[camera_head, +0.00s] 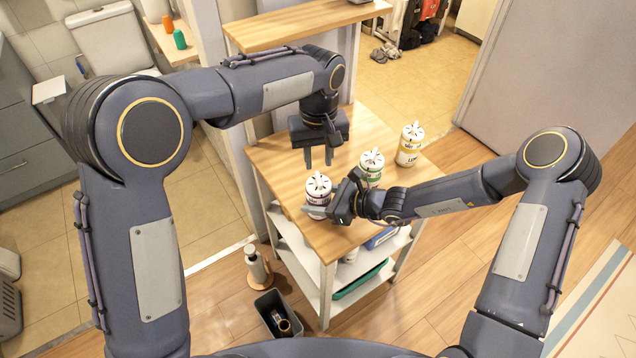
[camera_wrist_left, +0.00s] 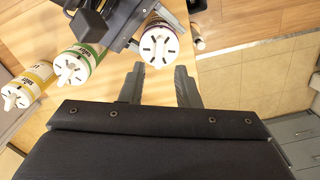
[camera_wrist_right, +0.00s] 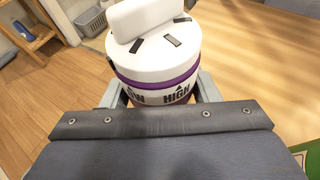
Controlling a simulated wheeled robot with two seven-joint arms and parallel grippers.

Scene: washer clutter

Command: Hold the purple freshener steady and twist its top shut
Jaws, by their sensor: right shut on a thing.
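The purple freshener (camera_head: 318,190) stands upright near the front left of the wooden table top. It has a white slotted top with a raised grip, and a purple band. My right gripper (camera_head: 330,208) is shut on its body from the right, and in the right wrist view a finger lies on each side of the freshener (camera_wrist_right: 158,75). The freshener's top (camera_wrist_left: 158,46) also shows in the left wrist view. My left gripper (camera_head: 318,158) points down above the table, behind the freshener and apart from it. Its fingers (camera_wrist_left: 160,88) are spread with nothing between them.
A green-banded freshener (camera_head: 371,167) stands just right of my right gripper, and a yellow one (camera_head: 409,146) farther back right. The table top (camera_head: 275,155) is clear at its back left. Items sit on the lower shelves, and a dark bin (camera_head: 279,312) stands on the floor.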

